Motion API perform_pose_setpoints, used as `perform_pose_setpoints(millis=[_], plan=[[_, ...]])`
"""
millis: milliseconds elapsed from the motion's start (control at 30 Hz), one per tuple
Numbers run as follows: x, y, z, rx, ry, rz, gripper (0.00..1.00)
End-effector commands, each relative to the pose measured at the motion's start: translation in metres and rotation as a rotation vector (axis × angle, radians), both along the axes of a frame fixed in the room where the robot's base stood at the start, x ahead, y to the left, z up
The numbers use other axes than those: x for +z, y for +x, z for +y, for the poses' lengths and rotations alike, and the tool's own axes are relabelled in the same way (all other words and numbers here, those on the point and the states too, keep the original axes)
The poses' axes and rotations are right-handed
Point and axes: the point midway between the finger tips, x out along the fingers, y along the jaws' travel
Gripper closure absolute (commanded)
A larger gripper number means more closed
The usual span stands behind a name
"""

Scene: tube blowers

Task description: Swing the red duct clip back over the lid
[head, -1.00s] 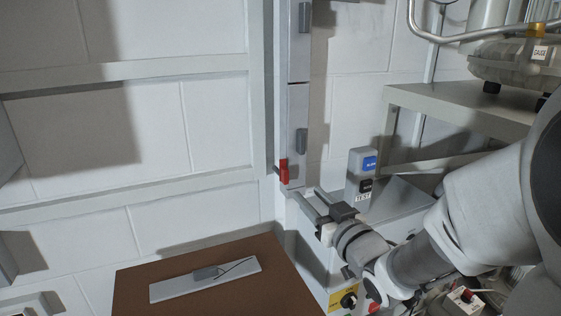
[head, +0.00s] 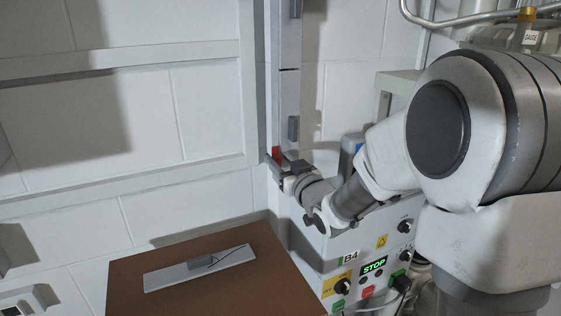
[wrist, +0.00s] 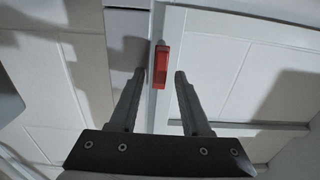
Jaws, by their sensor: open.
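The red duct clip (head: 276,153) is at the left edge of the tall grey duct, beside the lower part of its lid (head: 289,105); my gripper partly hides it in the head view. In the wrist view the red clip (wrist: 162,68) shows as a small upright block with a grey pivot end at its top. My gripper (head: 278,166) is open at the clip's lower end. In the wrist view its two fingertips (wrist: 161,74) stand one on each side of the clip, with gaps visible. I cannot tell whether the clip is at fingertip depth.
A grey control box (head: 350,245) with a lit STOP display stands under my arm. A brown board (head: 190,292) with a light grey plate (head: 170,280) lies at lower left. A wall frame (head: 120,58) runs left of the duct.

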Motion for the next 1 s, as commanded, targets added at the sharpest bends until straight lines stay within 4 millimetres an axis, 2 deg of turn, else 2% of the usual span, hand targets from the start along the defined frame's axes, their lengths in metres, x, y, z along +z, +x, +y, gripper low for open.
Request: perform_pose_setpoints(millis=[67, 100, 300, 367, 767, 1000], plan=[[0.0000, -0.0002, 0.0000, 0.000, 0.000, 0.000, 0.53], [0.0000, -0.0002, 0.0000, 0.000, 0.000, 0.000, 0.56], [0.0000, -0.0004, -0.0002, 0.000, 0.000, 0.000, 0.92], [0.0001, -0.0004, -0.0002, 0.000, 0.000, 0.000, 1.00], [-0.0001, -0.0003, -0.0008, 0.000, 0.018, 0.007, 1.00], [-0.0006, 0.0010, -0.0038, 0.000, 0.115, 0.049, 1.00]])
